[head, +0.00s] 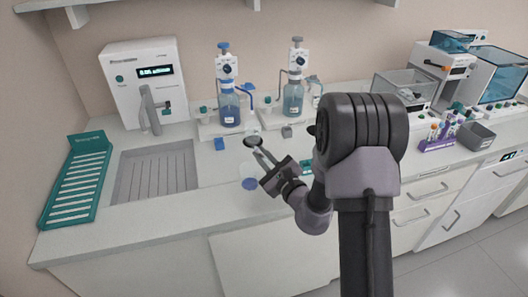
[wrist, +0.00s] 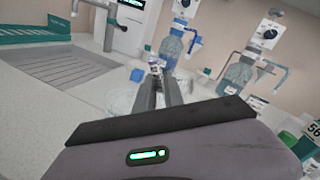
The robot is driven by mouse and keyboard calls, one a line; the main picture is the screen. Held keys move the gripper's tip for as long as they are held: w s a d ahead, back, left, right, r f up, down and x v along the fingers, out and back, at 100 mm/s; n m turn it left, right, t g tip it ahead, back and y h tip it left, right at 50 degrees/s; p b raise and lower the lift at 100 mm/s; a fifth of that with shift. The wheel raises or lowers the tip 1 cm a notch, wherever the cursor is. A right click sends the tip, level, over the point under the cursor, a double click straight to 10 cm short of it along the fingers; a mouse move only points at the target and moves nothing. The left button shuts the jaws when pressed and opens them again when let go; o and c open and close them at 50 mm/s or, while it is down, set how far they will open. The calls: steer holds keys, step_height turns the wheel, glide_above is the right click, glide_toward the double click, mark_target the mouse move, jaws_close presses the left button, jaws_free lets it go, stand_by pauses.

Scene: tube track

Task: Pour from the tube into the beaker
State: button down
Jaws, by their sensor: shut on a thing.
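My gripper (head: 262,154) is over the front of the bench, left of my arm, with its jaws shut on a small tube. In the wrist view the fingers (wrist: 157,88) come together on the tube (wrist: 154,66), which shows only as a small pale and dark piece at the tips. Its tilt and contents are too small to tell. The clear beaker (head: 249,172) stands on the bench just below the gripper, near a blue round patch. In the wrist view the beaker (wrist: 122,101) is a faint glass shape behind and left of the fingers.
A sink (head: 153,172) and a teal rack (head: 75,183) lie to the left. Two dispenser bottles (head: 229,108) (head: 293,98) and a white device (head: 143,75) stand at the back. A purple tube rack (head: 439,137) is at the right. The front left counter is clear.

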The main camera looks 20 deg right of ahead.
steer(key=shift+a+r+m+p, duration=0.2)
steer(key=shift+r+m+p, duration=0.1)
steer(key=shift+m, duration=0.3)
steer(key=shift+d+r+m+p, duration=0.2)
steer(key=shift+d+m+p, duration=0.2)
steer(key=shift+m+p, duration=0.25)
steer(key=d+m+p, duration=0.2)
steer(key=m, duration=0.1)
steer(key=shift+w+f+m+p, duration=0.1)
steer(key=shift+w+m+p, duration=0.15)
steer(key=shift+w+p, duration=0.1)
steer(key=shift+f, duration=0.15)
